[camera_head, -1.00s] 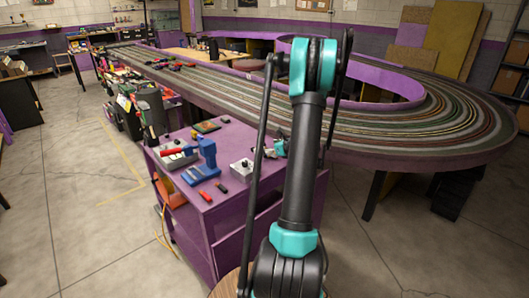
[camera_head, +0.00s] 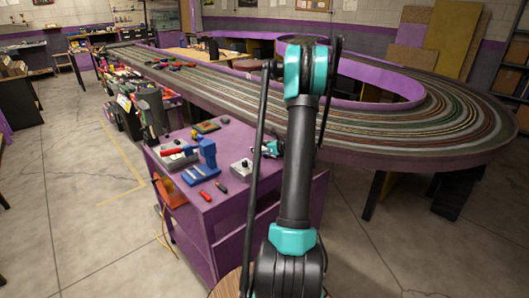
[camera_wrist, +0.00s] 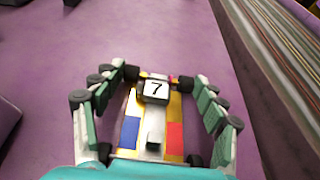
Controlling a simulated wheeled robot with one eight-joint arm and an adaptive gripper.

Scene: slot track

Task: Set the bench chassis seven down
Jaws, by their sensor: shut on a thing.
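The chassis marked 7 (camera_wrist: 155,88) shows in the wrist view, with a white number plate, blue, red and yellow panels and dark wheels. My gripper (camera_wrist: 163,85) has its jointed teal-padded fingers on both sides of the chassis and is shut on it. The chassis is over the purple top of the cart (camera_wrist: 60,50); I cannot tell whether its wheels touch it. In the head view my gripper (camera_head: 270,150) is low over the right part of the cart top, partly behind my arm, and the chassis cannot be made out there.
On the cart top stand a blue tool (camera_head: 204,158), a grey box (camera_head: 241,169) and small red and black items (camera_head: 206,196). The striped slot track (camera_head: 440,130) runs behind and to the right. In the wrist view, purple surface beside the chassis is clear.

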